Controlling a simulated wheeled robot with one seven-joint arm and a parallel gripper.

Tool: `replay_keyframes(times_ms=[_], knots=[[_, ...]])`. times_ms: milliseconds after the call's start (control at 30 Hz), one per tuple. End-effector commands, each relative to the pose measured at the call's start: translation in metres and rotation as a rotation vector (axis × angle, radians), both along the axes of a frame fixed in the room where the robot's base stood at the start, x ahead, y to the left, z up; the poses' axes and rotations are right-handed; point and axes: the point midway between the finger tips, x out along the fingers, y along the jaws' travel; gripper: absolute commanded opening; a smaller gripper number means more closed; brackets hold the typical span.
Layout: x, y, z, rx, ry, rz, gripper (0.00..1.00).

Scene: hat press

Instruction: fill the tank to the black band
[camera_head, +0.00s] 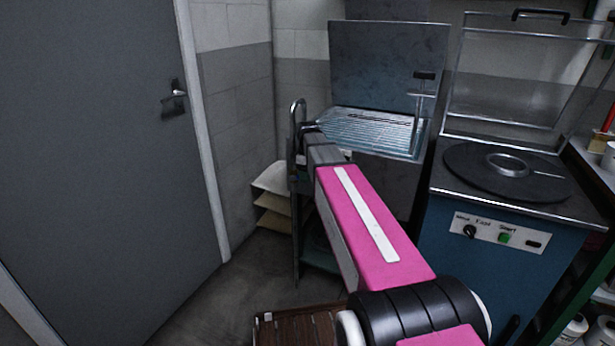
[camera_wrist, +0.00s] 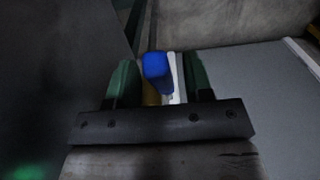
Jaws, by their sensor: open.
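In the wrist view my gripper (camera_wrist: 162,80) is open, with a green finger on each side of a blue part (camera_wrist: 157,70) that looks like a handle. A yellowish stem shows below the blue part, and a narrow white strip (camera_wrist: 175,75) stands right beside it. I cannot tell whether either finger touches them. In the head view my pink arm reaches to a steel unit with a ribbed top (camera_head: 365,130), and my gripper is mostly hidden beyond the arm. I cannot tell which part is the tank. No black band or water level can be made out.
A curved metal pipe (camera_head: 297,115) stands at the steel unit's left. A blue machine (camera_head: 480,260) with a round dark plate and raised clear lid is to the right. A grey door (camera_head: 90,150) fills the left. Papers on a low rack (camera_head: 272,200) sit by the wall.

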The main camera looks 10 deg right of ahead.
Motion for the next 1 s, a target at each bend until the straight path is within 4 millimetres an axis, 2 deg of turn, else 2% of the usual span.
replay_keyframes(times_ms=[133,400,533,567,767,1000], knots=[[0.000,0.000,-0.006,0.000,0.000,0.000,0.47],[0.000,0.000,-0.007,0.000,0.000,0.000,0.47],[0.000,0.000,-0.007,0.000,0.000,0.000,0.04],[0.000,0.000,-0.006,0.000,0.000,0.000,0.00],[-0.002,-0.001,-0.008,0.016,-0.009,0.000,0.00],[-0.007,-0.006,-0.025,0.178,-0.126,-0.003,0.00]])
